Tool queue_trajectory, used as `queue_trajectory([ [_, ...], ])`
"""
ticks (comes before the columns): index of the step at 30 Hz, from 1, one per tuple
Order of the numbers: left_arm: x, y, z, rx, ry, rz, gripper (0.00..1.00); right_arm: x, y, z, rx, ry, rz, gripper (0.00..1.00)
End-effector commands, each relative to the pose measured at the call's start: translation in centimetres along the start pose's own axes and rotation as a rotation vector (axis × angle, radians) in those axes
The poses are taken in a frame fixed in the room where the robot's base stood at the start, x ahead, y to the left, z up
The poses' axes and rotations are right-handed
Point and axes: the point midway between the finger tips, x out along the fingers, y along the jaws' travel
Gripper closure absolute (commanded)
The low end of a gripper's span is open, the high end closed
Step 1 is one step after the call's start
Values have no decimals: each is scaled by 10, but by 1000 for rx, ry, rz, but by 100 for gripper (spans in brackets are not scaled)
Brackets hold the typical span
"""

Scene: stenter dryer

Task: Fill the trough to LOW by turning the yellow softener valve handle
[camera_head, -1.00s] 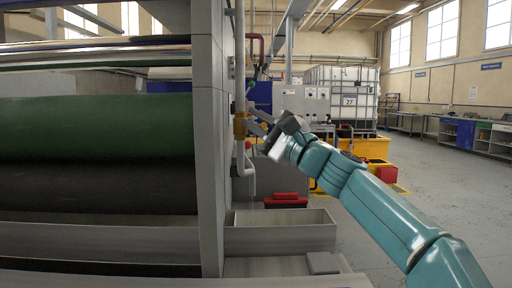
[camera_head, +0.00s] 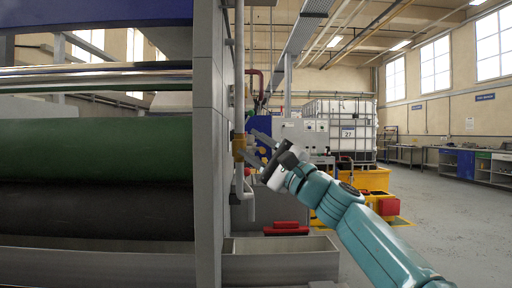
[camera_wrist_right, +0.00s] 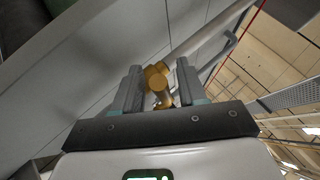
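The yellow-brass valve (camera_head: 239,146) sits on a vertical pipe at the corner of the grey machine. My right gripper (camera_head: 254,147) is just to its right in the head view, fingers spread and pointing at it. In the right wrist view the valve's brass body (camera_wrist_right: 157,80) shows between the two fingers (camera_wrist_right: 160,72), with narrow gaps on both sides. I cannot tell its handle apart from its body, or whether a finger touches it. The grey trough (camera_head: 280,264) is below the pipe; its level and marks are not readable. My left gripper is out of view.
The grey machine post (camera_head: 208,150) stands close left of the valve, beside the green roller (camera_head: 95,150). A grey control cabinet (camera_head: 300,132), a white tank (camera_head: 345,125) and yellow bins (camera_head: 365,180) stand behind. The floor at right is clear.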

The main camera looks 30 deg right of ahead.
Motion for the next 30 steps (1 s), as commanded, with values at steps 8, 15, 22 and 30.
queue_trajectory([
  [8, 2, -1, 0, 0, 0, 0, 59, -3, -1, 0, 1, 0, -4, 59],
  [15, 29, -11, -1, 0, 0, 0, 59, -49, 2, -2, 0, 3, -5, 59],
  [22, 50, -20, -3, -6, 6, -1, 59, -111, 2, -1, -1, 4, -4, 59],
  [30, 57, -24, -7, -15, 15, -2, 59, -156, 0, 0, -1, 3, -3, 59],
])
